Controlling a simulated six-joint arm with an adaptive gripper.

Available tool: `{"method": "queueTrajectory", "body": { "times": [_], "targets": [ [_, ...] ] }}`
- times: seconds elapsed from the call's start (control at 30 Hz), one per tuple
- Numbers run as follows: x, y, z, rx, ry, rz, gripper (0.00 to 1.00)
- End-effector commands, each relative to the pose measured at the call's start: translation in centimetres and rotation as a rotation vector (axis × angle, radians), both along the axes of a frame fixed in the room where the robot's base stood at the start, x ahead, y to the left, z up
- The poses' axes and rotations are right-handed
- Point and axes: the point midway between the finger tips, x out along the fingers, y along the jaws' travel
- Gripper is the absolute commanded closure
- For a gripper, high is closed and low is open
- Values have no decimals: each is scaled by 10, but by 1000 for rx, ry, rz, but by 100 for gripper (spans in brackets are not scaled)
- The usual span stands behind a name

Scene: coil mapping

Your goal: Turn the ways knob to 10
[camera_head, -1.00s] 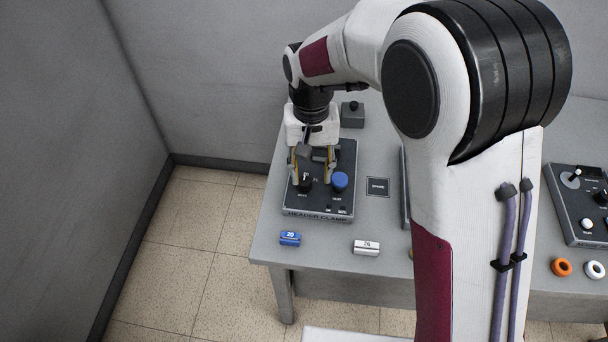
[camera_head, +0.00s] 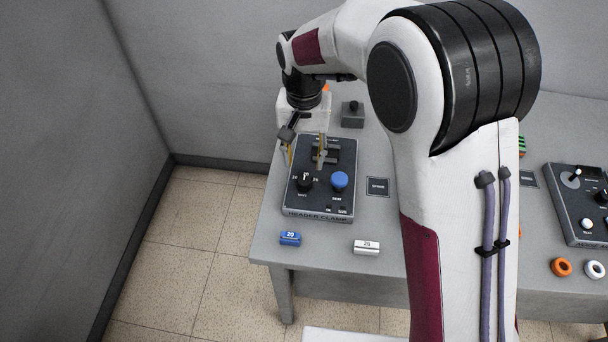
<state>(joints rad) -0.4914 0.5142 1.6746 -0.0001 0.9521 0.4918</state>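The black ways knob (camera_head: 305,182) with a white pointer mark sits at the front left of the dark header clamp panel (camera_head: 318,207). Its pointer looks roughly upright, but the scale around it is too small to read. A blue round button (camera_head: 340,180) is just right of the knob. My gripper (camera_head: 304,162) is behind and above the knob, apart from it. Its two fingers are spread and nothing shows between them. The back left of the panel is partly hidden by the gripper.
A blue block marked 20 (camera_head: 290,239) and a white block (camera_head: 367,247) lie in front of the panel. A small grey box (camera_head: 353,114) stands behind it. A second control panel (camera_head: 580,210) is at the right. My arm hides the table's middle.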

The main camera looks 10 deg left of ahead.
Motion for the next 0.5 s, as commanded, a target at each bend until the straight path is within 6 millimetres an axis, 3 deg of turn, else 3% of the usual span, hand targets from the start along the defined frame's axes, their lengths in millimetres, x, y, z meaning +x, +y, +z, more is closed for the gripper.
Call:
{"method": "queueTrajectory", "body": {
  "times": [0.5],
  "targets": [
    [0,0,-52,-2,2,0,61]
  ]
}}
